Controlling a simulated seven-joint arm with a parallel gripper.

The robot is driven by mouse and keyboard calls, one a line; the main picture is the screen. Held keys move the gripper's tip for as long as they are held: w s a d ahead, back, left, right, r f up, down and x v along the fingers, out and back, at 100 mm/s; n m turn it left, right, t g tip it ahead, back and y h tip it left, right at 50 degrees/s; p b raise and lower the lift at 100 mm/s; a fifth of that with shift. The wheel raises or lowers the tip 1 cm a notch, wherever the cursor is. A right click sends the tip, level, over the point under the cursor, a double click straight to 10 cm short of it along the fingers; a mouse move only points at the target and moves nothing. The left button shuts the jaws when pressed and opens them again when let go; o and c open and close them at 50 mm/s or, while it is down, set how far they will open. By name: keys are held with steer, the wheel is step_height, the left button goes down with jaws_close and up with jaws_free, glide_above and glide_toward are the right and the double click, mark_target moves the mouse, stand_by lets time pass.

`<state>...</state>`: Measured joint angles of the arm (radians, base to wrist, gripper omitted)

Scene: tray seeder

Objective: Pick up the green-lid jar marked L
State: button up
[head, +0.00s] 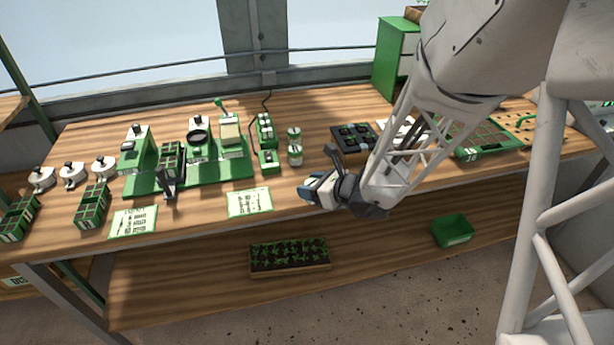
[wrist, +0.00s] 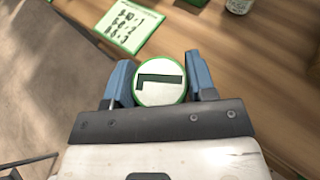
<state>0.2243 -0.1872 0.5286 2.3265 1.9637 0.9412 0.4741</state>
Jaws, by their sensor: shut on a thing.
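The jar marked L (wrist: 160,92) shows in the wrist view from above, as a round pale lid with a green rim and a black L. It sits between the two blue fingers of my gripper (wrist: 160,72), which is shut on it. In the head view my gripper (head: 312,189) is at the front edge of the workbench, right of an instruction card. There its fingers hide the jar, and I cannot tell how high it is held.
Two more green-and-white jars (head: 295,154) (head: 294,134) stand behind my gripper on the wooden workbench (head: 330,110). The card (head: 250,202) lies left of my gripper and also shows in the wrist view (wrist: 128,22). A black tray (head: 354,137) stands behind right. A seedling tray (head: 289,258) is on the lower shelf.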

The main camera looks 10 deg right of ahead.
steer(key=shift+s+r, duration=0.15)
steer(key=shift+s, duration=1.2)
